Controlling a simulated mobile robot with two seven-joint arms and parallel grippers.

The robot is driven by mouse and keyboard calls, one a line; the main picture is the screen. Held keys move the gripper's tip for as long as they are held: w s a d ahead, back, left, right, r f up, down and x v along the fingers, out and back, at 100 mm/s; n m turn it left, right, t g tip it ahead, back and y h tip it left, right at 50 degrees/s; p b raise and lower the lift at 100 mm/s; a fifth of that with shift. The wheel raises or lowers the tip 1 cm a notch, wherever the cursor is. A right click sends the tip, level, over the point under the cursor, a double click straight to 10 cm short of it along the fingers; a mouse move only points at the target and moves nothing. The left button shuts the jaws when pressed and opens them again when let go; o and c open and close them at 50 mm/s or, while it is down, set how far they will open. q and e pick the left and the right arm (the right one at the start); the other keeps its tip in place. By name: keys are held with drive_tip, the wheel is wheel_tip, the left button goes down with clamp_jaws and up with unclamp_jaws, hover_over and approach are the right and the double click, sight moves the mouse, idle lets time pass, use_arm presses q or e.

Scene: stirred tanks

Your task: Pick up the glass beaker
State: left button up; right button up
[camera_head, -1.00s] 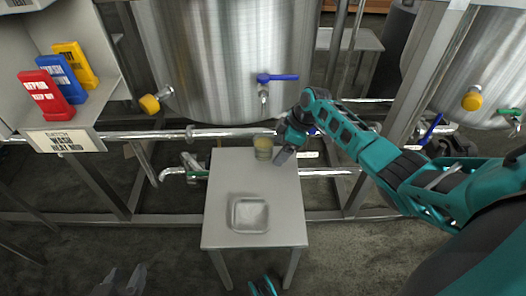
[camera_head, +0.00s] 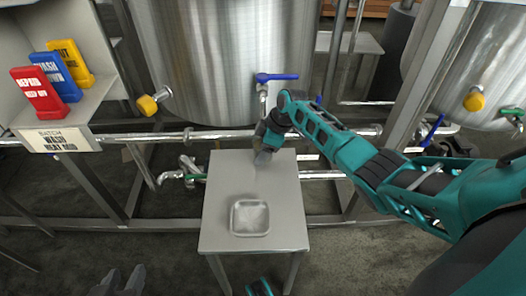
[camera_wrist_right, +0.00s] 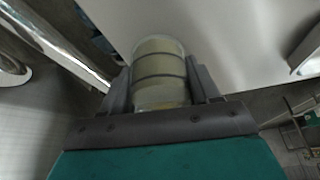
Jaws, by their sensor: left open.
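The glass beaker (camera_wrist_right: 160,62) shows in the right wrist view as a clear round vessel with dark bands and a yellowish tint. It stands between the two fingers of my right gripper (camera_wrist_right: 160,85), which lie close along both its sides; whether they press on it I cannot tell. In the head view my right gripper (camera_head: 262,156) is at the far part of the small grey table (camera_head: 222,190) and hides the beaker. My left gripper (camera_head: 124,280) is open and empty at the bottom left, low and away from the table.
A shallow square tray (camera_head: 249,218) sits on the near half of the table. A steel tank (camera_head: 220,60) with a blue-handled valve (camera_head: 276,77) and a horizontal pipe (camera_head: 225,133) stand just behind. A shelf holds red (camera_head: 37,92), blue and yellow signs at left.

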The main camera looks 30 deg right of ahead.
drive_tip(key=c, duration=0.7)
drive_tip(key=shift+c, duration=0.2)
drive_tip(key=shift+r, duration=0.15)
